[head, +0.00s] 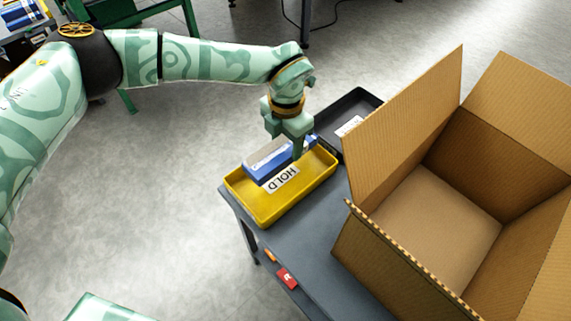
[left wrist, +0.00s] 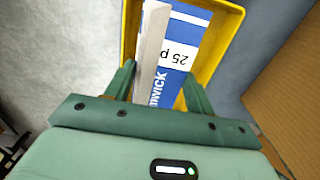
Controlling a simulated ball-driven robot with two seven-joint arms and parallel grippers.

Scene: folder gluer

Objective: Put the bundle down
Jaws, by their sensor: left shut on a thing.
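The bundle (head: 267,160) is a blue and white block held by my left gripper (head: 297,148). In the head view it is over or within the yellow tray (head: 262,212) marked HOLD; I cannot tell whether it touches the tray floor. In the left wrist view the bundle (left wrist: 176,60), with a "25 p" label, sits between the two green fingers (left wrist: 157,88), with the yellow tray (left wrist: 225,55) around and below it. My left gripper is shut on the bundle. My right gripper is not in view.
A large open cardboard box (head: 440,215) stands on the grey table (head: 285,240) to the right. A black tray (head: 360,108) lies behind the yellow one. A red tag (head: 287,278) and an orange item (head: 270,256) are at the table's front edge.

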